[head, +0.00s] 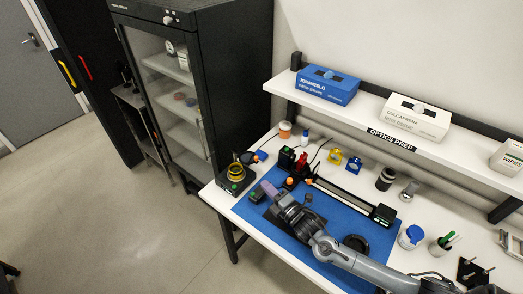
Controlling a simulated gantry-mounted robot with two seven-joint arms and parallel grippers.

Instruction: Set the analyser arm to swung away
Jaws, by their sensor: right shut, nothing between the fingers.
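My right arm comes in from the lower right over the blue mat (335,226) on the bench. Its gripper (268,190) is shut and empty, at the mat's left part beside a dark box (254,195). I cannot tell whether it touches anything. Behind it, a long rail instrument (345,195) runs across the mat, with a red part (301,162) at its left end and a black block (383,215) at its right end. The analyser arm cannot be told apart at this size, and my wrist hides part of the mat. My left gripper is out of view.
A black device with a yellow ring (236,173) stands at the bench's left corner. Blue and yellow mounts (335,156), dark cylinders (386,179) and a white jar (411,237) stand around the mat. A shelf (350,116) with boxes overhangs the back. A glass-door cabinet (185,110) stands left.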

